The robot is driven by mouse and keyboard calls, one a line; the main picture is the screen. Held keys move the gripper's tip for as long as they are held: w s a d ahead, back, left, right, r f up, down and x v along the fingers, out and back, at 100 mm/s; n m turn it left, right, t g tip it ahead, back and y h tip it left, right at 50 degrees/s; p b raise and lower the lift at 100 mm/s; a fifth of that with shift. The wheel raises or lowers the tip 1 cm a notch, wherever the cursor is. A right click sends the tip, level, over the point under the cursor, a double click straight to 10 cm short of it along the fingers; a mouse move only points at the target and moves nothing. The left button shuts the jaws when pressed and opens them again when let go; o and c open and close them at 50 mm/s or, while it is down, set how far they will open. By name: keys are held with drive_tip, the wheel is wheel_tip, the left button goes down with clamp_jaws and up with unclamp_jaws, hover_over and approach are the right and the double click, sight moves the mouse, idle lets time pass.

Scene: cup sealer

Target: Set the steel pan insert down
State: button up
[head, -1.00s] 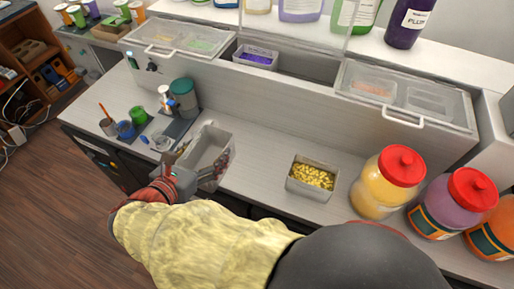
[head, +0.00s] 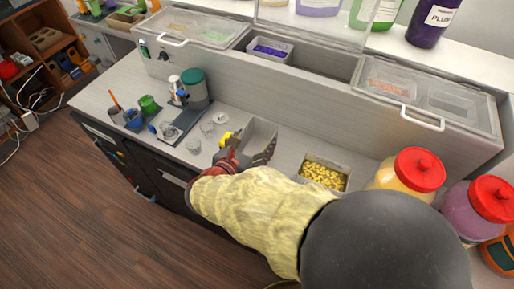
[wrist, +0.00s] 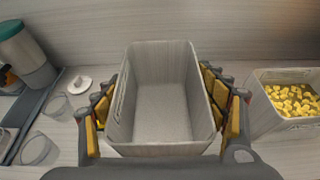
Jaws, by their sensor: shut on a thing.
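The steel pan insert (head: 262,134) is an empty, grey, deep rectangular box, upright over the counter in the head view. In the wrist view the steel pan insert (wrist: 160,112) fills the middle, with its bare floor showing. My gripper (head: 250,156) is shut on it, with yellow-padded fingers pressed along its two long outer sides, as the wrist view shows. The pan's underside is hidden, so I cannot tell whether it touches the counter (head: 292,142).
A similar pan of yellow pieces (head: 325,174) stands close on the right. Clear cups (head: 194,146) and a small white lid (head: 220,118) lie left. A teal-topped container (head: 194,90) stands behind them. Red-lidded jars (head: 413,172) stand far right. A raised ledge runs behind.

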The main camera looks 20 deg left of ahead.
sight(257, 148)
drive_tip(key=shift+w+d+f, duration=0.1)
drive_tip(key=shift+w+f, duration=0.05)
drive_tip(key=shift+f, duration=0.15)
drive_tip(key=shift+w+d+f+b, duration=0.15)
drive_tip(key=shift+f+b, duration=0.5)
drive_tip(key=shift+f, duration=1.05)
drive_tip(key=shift+f, duration=0.2)
drive_tip(key=o, duration=1.8)
drive_tip(key=shift+r, duration=0.1)
drive_tip(key=shift+r, duration=0.2)
drive_tip(key=p+v, duration=0.2)
drive_tip(key=v, duration=1)
drive_tip(key=shift+f, duration=0.15)
